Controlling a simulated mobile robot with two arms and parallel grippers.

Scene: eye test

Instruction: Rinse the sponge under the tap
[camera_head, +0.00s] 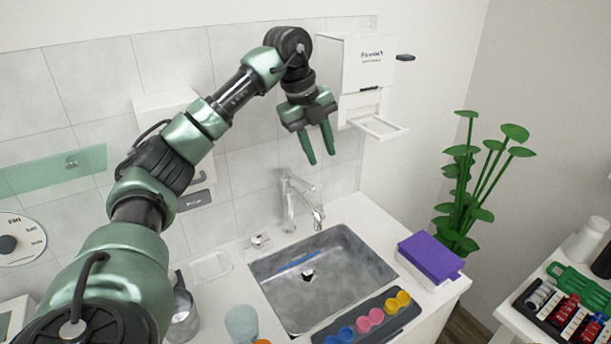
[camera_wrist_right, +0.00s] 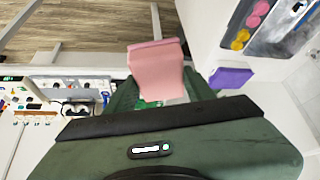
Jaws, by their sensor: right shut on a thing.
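The tap (camera_head: 292,205) is a chrome mixer behind the grey sink (camera_head: 350,262). I see no water running. A blue strip (camera_head: 296,262) and the drain (camera_head: 308,275) lie in the basin. In the right wrist view, my right gripper (camera_wrist_right: 158,92) is shut on a pink block (camera_wrist_right: 158,65), which looks like the sponge. The block sticks out beyond the fingers, over the floor. My right gripper and the block do not show in the head view.
A purple-topped white block (camera_head: 430,257) sits right of the sink. A dark tray (camera_head: 332,328) with several coloured cups lies at its front edge. A clear tumbler (camera_head: 241,322) stands front left. A white wall dispenser (camera_head: 365,60) hangs beside my left gripper. A plant (camera_head: 465,195) stands right.

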